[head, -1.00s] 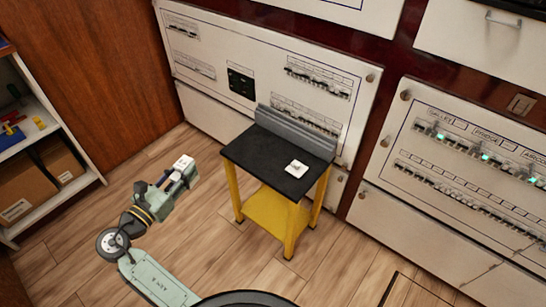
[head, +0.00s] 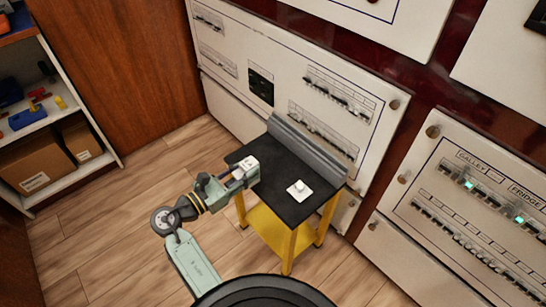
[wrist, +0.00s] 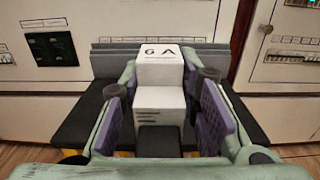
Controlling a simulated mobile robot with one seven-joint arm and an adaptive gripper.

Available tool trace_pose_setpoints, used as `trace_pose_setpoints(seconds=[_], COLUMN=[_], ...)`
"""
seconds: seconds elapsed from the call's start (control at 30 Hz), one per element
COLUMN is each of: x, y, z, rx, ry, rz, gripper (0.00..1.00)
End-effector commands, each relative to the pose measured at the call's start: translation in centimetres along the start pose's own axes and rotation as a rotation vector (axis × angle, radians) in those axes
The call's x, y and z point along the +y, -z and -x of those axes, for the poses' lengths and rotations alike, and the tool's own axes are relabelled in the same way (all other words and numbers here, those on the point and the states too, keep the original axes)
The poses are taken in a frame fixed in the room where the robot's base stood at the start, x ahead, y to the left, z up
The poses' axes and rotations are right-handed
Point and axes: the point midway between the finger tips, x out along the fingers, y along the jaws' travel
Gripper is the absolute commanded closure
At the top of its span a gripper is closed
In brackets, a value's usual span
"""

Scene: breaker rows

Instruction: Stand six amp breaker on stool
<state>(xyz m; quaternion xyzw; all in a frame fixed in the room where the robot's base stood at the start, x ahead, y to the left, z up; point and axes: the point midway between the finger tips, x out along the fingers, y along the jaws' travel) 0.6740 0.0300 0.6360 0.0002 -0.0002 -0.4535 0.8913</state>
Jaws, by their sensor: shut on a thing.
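My gripper (head: 236,180) is shut on a white breaker (head: 246,163), which also shows in the wrist view (wrist: 160,105) between the purple finger pads. The breaker's end face carries a label that reads like "6 A". The stool (head: 277,188) has a black top and yellow legs. In the head view the held breaker overlaps the left part of the stool top; its exact height above the top is hard to tell. In the wrist view the black top (wrist: 75,128) lies behind and below the breaker.
A white square piece with a raised knob (head: 299,190) lies on the stool top's right side. A grey ridged rail (head: 311,145) runs along its back edge. White breaker panels (head: 225,65) stand close behind. A shelf unit (head: 90,165) is at far left.

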Motion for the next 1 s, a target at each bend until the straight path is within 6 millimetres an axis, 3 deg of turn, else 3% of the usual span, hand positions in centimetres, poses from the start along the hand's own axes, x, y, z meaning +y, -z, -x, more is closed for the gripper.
trace_pose_setpoints(seconds=[0.5, 0.7, 1.0], x=[8.8, 9.9, 9.9], y=[1.0, 1.5, 4.8], z=[-9.6, -10.8, -10.7], rx=[-0.001, 0.001, 0.0], ry=[0.003, 0.0, 0.0], rz=[0.0, 0.0, 0.001], gripper=[1.0, 1.0, 1.0])
